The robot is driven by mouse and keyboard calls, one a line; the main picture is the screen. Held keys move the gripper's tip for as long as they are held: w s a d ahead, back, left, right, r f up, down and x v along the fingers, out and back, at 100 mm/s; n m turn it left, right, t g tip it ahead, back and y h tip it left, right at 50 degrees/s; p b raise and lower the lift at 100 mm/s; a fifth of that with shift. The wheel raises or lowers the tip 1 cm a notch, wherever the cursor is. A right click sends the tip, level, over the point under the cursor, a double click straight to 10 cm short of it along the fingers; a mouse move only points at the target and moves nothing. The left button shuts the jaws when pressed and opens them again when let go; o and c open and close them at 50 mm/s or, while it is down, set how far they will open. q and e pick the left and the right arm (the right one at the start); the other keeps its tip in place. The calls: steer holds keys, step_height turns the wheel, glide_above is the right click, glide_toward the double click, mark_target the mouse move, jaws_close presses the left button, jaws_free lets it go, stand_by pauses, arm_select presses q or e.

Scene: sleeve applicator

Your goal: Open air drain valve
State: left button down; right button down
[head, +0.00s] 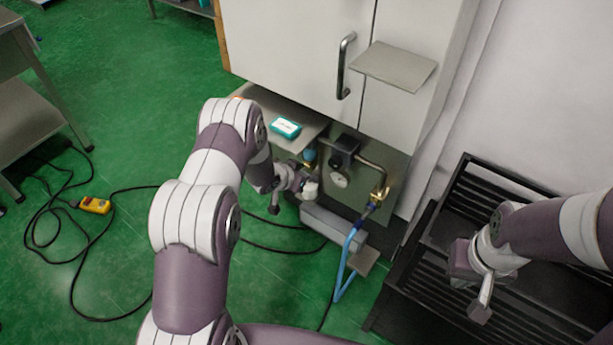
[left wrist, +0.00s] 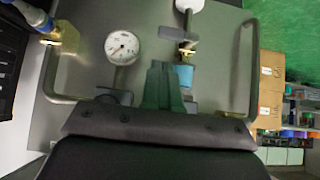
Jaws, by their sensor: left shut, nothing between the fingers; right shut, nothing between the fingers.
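The air panel (head: 372,165) is under the white cabinet, with a round gauge (head: 340,177) and a brass fitting (head: 381,193) joined to a blue hose. In the left wrist view, a small brass valve (left wrist: 187,47) with a blue part (left wrist: 183,75) sits to the right of the gauge (left wrist: 122,47). Which part is the drain valve is not certain. My left gripper (left wrist: 160,82) is shut and empty, in front of the panel, its fingertips just left of the blue part; contact cannot be told. My right gripper (head: 481,308) is shut and empty above the black slatted rack.
A teal box (head: 286,127) lies on a grey shelf left of the panel. The black rack (head: 440,235) stands at the right. A yellow control box (head: 95,205) and black cables lie on the green floor. A cabinet handle (head: 344,65) juts out above.

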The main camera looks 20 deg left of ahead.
mark_target(317, 179)
arm_select(q)
steer(key=b+x, duration=0.1)
steer(key=x, duration=0.7)
steer(key=shift+w+d+f+b, duration=0.1)
steer(key=shift+w+f+b, duration=0.1)
steer(key=shift+b, duration=0.1)
steer(key=b, duration=0.1)
steer(key=f+b, duration=0.1)
steer(key=shift+s+d+y+b, duration=0.1)
steer(key=shift+d+y+b, duration=0.1)
steer(key=shift+y+b, duration=0.15)
steer(key=f+m+t+y+b, duration=0.2)
steer(key=f+y+b, duration=0.1)
steer(key=b, duration=0.2)
steer(key=a+f+m+t+y+b, duration=0.1)
steer(key=f+m+t+y+b, duration=0.1)
steer(key=b, duration=0.3)
steer(key=a+f+m+t+y+b, duration=0.1)
steer(key=f+m+t+y+b, duration=0.2)
steer(key=m+y+b, duration=0.1)
steer(key=shift+w+f+y+b, duration=0.3)
steer(key=shift+w+y+b, duration=0.05)
steer(key=shift+b, duration=0.3)
steer(key=shift+a, duration=0.15)
